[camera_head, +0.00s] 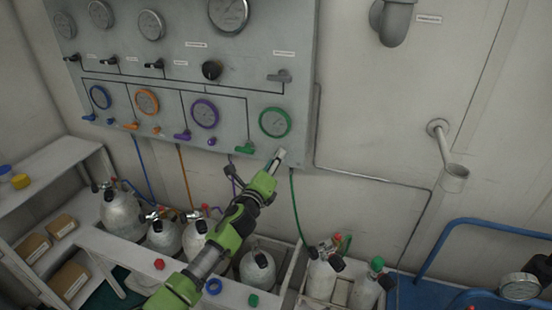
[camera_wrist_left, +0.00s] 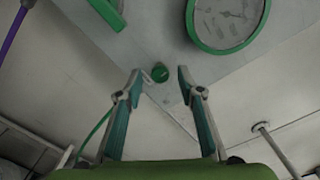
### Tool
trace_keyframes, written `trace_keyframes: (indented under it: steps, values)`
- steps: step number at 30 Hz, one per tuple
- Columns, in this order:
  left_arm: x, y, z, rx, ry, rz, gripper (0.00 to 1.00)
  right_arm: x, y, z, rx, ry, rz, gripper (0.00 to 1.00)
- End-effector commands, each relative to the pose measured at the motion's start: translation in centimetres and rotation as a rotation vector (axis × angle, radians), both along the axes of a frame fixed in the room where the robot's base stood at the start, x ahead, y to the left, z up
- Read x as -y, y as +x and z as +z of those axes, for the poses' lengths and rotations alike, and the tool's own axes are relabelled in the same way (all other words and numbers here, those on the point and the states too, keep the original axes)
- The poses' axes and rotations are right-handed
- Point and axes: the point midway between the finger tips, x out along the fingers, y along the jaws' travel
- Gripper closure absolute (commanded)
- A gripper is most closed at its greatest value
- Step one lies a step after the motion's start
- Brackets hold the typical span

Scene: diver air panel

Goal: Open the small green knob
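The small green knob (camera_wrist_left: 161,73) sits near the panel's lower edge, below the green-rimmed gauge (camera_wrist_left: 228,18). In the left wrist view it appears between the fingertips of my left gripper (camera_wrist_left: 160,75), nearer the left finger. The fingers are spread and hold nothing; I cannot tell how far the knob is beyond them. In the head view my left gripper (camera_head: 279,157) is at the panel's lower edge, under the green gauge (camera_head: 274,122), and the small knob cannot be made out there. My right gripper is not in view.
A larger green lever (camera_head: 245,148) is left of my gripper; it also shows in the wrist view (camera_wrist_left: 108,12). The panel (camera_head: 235,75) carries several gauges and purple, orange and blue valves. Grey cylinders (camera_head: 257,268) stand below. The wall right of the panel is mostly clear.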

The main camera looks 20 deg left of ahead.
Motion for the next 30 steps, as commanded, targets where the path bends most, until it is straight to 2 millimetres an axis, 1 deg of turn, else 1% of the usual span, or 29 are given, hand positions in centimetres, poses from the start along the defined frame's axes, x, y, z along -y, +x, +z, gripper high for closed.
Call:
trace_keyframes:
  steps: [1,6,15,17,18,19,20,30]
  values:
    - [0.01,0.54,0.03,0.000,0.000,0.001,0.65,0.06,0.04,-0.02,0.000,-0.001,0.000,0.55]
    - [0.14,1.37,0.00,-0.001,0.000,-0.001,0.65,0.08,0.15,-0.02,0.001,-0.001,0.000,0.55]
    - [0.11,1.46,-0.03,-0.001,0.000,-0.001,0.65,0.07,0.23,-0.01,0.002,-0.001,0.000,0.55]
    - [0.11,1.46,-0.04,-0.001,0.000,-0.001,0.81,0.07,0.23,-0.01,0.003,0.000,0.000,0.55]
    - [0.11,1.46,-0.04,-0.001,0.000,-0.001,0.91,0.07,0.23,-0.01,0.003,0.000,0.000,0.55]
    - [0.11,1.46,-0.04,-0.001,0.000,-0.001,0.99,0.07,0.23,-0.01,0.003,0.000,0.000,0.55]
    - [0.11,1.45,-0.04,-0.001,0.000,-0.001,1.00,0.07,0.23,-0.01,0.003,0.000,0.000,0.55]
    - [0.09,1.44,-0.08,-0.001,-0.028,-0.001,1.00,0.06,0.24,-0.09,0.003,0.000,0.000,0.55]
